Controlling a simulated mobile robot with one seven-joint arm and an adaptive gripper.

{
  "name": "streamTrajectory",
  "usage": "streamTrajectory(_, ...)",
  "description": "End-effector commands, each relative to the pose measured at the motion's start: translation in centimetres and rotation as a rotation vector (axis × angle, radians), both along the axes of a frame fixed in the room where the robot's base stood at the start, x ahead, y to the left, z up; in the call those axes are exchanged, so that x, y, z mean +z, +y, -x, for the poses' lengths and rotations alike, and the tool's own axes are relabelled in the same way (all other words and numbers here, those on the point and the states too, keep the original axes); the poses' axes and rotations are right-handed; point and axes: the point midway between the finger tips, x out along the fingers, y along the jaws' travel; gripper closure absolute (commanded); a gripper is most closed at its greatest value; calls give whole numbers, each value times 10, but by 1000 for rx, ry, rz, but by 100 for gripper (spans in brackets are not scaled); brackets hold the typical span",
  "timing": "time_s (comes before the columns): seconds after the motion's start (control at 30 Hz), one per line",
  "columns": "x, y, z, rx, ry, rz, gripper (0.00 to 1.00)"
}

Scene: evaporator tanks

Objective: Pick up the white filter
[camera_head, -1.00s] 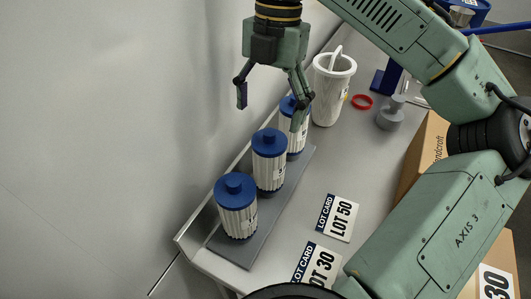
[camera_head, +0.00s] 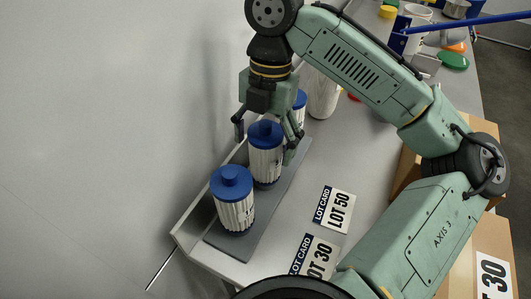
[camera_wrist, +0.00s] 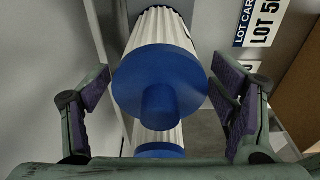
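Three white pleated filters with blue caps stand in a row on a long grey base (camera_head: 226,246). The front filter (camera_head: 235,212) and middle filter (camera_head: 266,165) show clearly; the rear filter (camera_head: 300,105) is mostly hidden by my gripper. My gripper (camera_head: 268,133) points down, open, its fingers level with the middle filter's cap and apart from it in the head view. In the wrist view, a large blue cap (camera_wrist: 160,80) lies between the open fingers of my gripper (camera_wrist: 165,98). Part of another blue cap (camera_wrist: 160,150) shows below it, close to the palm.
Lot cards (camera_head: 335,208) lie on the table to the right of the base. A white container (camera_head: 322,95) stands behind the row, partly hidden by my arm. A wall runs along the left. Cardboard boxes (camera_head: 480,225) stand at the right.

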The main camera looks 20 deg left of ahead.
Motion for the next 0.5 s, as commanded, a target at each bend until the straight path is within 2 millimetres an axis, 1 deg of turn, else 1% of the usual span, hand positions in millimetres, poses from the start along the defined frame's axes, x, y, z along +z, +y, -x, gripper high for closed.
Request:
streamTrajectory(0.07, 0, 0, 0, 0, 0, 0, 27)
streamTrajectory(0.5, 0, 0, 0, 0, 0, 0, 56)
